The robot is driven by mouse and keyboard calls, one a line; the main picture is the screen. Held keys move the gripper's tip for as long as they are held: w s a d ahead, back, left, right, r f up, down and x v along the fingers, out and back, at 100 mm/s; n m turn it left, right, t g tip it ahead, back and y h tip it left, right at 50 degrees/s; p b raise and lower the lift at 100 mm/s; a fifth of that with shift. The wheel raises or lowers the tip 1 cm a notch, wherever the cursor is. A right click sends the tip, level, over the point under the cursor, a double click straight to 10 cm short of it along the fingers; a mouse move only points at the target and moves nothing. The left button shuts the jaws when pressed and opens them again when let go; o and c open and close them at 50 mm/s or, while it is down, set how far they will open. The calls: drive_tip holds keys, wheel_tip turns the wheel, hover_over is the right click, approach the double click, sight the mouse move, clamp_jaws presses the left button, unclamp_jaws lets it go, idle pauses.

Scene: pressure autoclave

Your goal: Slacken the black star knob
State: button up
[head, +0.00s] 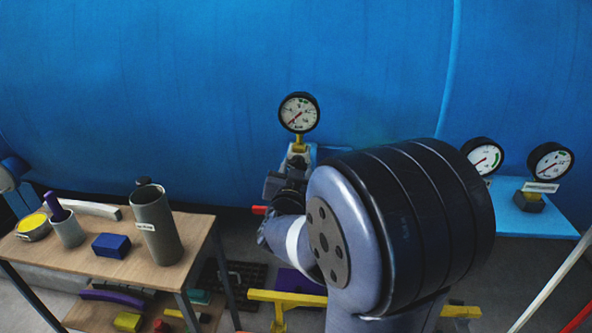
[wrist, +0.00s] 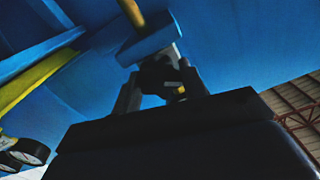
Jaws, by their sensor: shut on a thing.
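The black star knob (wrist: 158,74) shows as a dark shape under a blue bracket in the wrist view, with its outline hard to make out. My gripper (wrist: 160,92) is shut on it, with one finger on each side. In the head view my gripper (head: 285,188) is just below the pressure gauge with the yellow stem. There my wrist and the dark gripper parts hide the knob, so I cannot see its lobes or how far it is turned.
A round gauge (head: 298,112) stands above my gripper against the blue vessel (head: 180,90). Two more gauges (head: 484,156) (head: 550,161) are at the right by a blue shelf (head: 530,218). A wooden table (head: 95,254) at the left holds a grey canister (head: 156,225) and a blue block (head: 111,245).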

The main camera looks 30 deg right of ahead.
drive_tip(key=o, duration=1)
drive_tip(key=shift+c, duration=0.2)
drive_tip(key=shift+s, duration=0.1)
drive_tip(key=v, duration=1)
drive_tip(key=shift+s+a+p, duration=0.25)
drive_tip(key=shift+s+p, duration=0.05)
drive_tip(key=shift+w+d, duration=0.1)
drive_tip(key=shift+w, duration=0.05)
drive_tip(key=x, duration=1)
drive_tip(key=shift+w+d+b, duration=0.2)
drive_tip(key=shift+w+b, duration=0.05)
drive_tip(key=shift+b, duration=0.05)
